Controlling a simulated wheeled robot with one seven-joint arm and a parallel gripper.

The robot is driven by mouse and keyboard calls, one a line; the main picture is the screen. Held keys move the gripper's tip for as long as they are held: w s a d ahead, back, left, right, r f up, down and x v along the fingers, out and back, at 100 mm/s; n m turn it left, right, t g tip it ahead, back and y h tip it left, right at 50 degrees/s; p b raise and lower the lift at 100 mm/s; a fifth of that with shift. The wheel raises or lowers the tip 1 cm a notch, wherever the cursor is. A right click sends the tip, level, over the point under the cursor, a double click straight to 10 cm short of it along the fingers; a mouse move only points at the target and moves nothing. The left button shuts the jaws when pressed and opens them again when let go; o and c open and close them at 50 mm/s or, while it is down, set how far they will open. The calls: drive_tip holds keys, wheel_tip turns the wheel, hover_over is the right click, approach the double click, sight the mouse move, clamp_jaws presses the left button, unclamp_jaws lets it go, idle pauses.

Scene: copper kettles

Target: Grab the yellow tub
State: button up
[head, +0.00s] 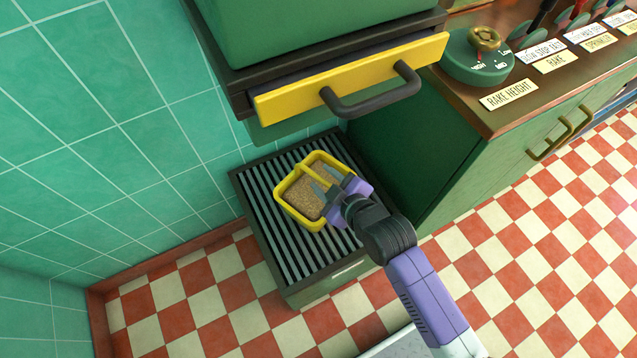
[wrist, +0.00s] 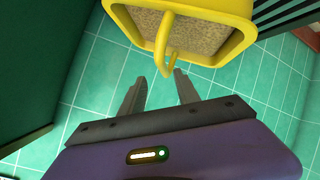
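The yellow tub (head: 283,203) stands on a dark slatted low platform (head: 268,240) and holds brown grainy stuff. A yellow bar handle (head: 302,177) spans its top. In the wrist view the tub (wrist: 232,18) is at the top, with its curved handle (wrist: 163,45) crossing the opening. My gripper (head: 326,190) is over the tub in the head view, near the handle. In the wrist view my gripper (wrist: 158,88) has its two fingers apart with nothing between them. The handle's lower end shows just beyond the fingertips. I cannot tell whether a finger touches it.
A yellow-fronted drawer (head: 300,88) with a dark handle (head: 372,98) overhangs behind the platform. A green cabinet (head: 420,150) stands to the right, with a green dial (head: 478,62) on its counter. Tiled wall is at left; checkered floor is open at right.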

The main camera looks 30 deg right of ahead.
sight(312, 173)
drive_tip(key=shift+s+f+n, duration=0.2)
drive_tip(key=shift+f+n, duration=0.1)
drive_tip(key=shift+w+f, duration=0.1)
drive_tip(key=b+x, duration=0.1)
drive_tip(key=x, duration=0.6)
drive_tip(key=shift+w+a+f+b, duration=0.15)
drive_tip(key=shift+f+b, duration=0.1)
drive_tip(key=shift+b, duration=0.15)
clamp_jaws()
idle(0.9)
drive_tip(key=shift+w+r, duration=0.1)
drive_tip(key=shift+r, duration=0.1)
